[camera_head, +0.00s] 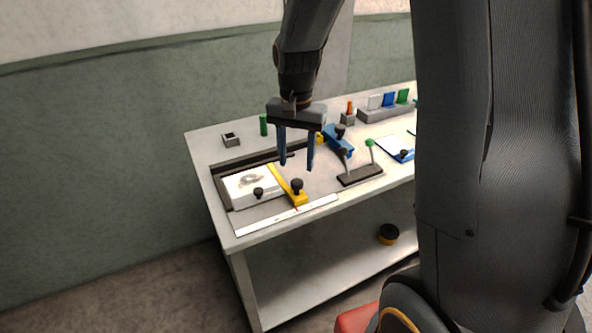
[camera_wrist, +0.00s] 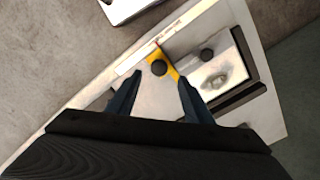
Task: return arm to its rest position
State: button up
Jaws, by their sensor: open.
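My gripper (camera_head: 296,164) is open, its two blue-grey fingers pointing down above the workbench (camera_head: 205,150). Nothing shows between the fingers. In the wrist view the fingers (camera_wrist: 155,92) are spread apart, with a yellow bar with a black knob (camera_wrist: 168,55) beyond them. In the head view this yellow bar (camera_head: 283,182) lies below and left of the fingertips, apart from them. My upper arm and column hide the bench's right part.
A white plate with a black knob (camera_head: 240,186) lies left of the yellow bar. A dark stand with levers (camera_head: 360,176), a blue block (camera_head: 338,143), a green cylinder (camera_head: 263,125) and a grey socket block (camera_head: 231,140) stand around.

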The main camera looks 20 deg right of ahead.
jog(key=shift+r, duration=0.5)
jog(key=s+f+n+t, duration=0.1)
jog(key=s+n, duration=0.6)
jog(key=s, duration=0.7)
jog(key=shift+s+f, duration=0.15)
jog(key=shift+f, duration=0.25)
jog(key=shift+a, duration=0.1)
